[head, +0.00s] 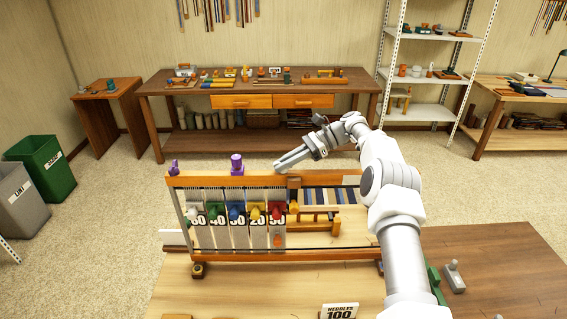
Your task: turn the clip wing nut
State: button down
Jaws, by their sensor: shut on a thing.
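Another purple piece (174,168) is at the beam's left end.
Several coloured, numbered tags hang below the beam. A wooden table (230,290) is under the loom, with a "HEDDLES 100" card (339,311) at its front. A long workbench (190,87), a white shelf (425,112) and a green bin (45,165) stand beyond. Carpet lies between.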

aim_at(287, 170)
jog(key=shift+f, duration=0.1)
jog(key=c, duration=0.9)
grip_release()
jog(key=shift+r, duration=0.35)
jog(key=r, duration=0.2)
jog(key=d+r+b, duration=0.1)
jog(key=r, duration=0.1)
jog(key=shift+s+b, duration=0.2)
jog(key=shift+b, duration=0.1)
jog(key=s+d+r, duration=0.1)
jog(key=d+r, duration=0.1)
jog(key=d, duration=0.1)
jog(key=s+d+r, duration=0.1)
jog(key=d+r, duration=0.1)
jog(key=d, duration=0.1)
jog(key=s+d+r+b, duration=0.1)
jog(key=d+r, duration=0.1)
jog(key=d, duration=0.2)
jog(key=shift+s+r, duration=0.25)
jog(key=shift+s, duration=0.05)
